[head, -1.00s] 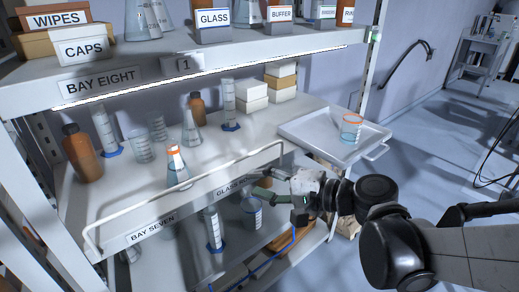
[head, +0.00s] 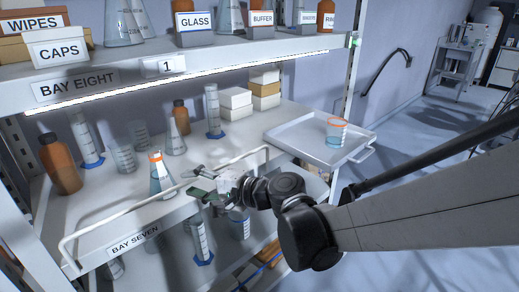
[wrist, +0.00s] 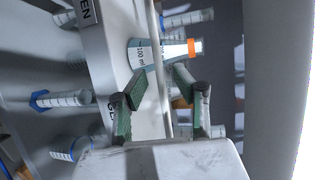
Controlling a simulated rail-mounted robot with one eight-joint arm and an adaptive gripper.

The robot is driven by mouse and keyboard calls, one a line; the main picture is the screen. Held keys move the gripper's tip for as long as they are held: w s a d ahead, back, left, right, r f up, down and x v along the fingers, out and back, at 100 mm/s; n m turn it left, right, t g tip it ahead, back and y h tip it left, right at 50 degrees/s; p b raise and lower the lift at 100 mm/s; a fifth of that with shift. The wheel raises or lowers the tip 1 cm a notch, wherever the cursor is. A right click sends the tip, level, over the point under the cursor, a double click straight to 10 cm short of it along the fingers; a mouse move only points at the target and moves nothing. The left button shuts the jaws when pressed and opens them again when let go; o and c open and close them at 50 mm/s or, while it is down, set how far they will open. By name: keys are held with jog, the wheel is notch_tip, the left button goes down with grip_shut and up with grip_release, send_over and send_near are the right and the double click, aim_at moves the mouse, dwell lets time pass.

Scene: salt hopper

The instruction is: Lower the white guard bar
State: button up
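The white guard bar (head: 120,212) runs raised along the front edge of the middle shelf, above the BAY SEVEN label. It also shows in the wrist view (wrist: 156,58), running lengthwise between my finger pads. My gripper (head: 197,185) is at the bar's middle-right stretch, with its green-padded fingers (wrist: 157,80) apart, one on each side of the bar. I cannot tell whether either finger touches it. A conical flask with an orange rim (head: 160,178) stands on the shelf just behind the bar, close to my fingertips.
Cylinders, beakers and a brown bottle (head: 60,165) stand on the middle shelf (head: 105,190). A white tray (head: 285,140) holding an orange-rimmed beaker (head: 336,131) is at the right. The upper shelf (head: 110,80) is overhead. Glassware, including a cylinder (head: 201,240), stands below.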

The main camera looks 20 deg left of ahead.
jog(key=shift+x, duration=0.9)
grip_shut()
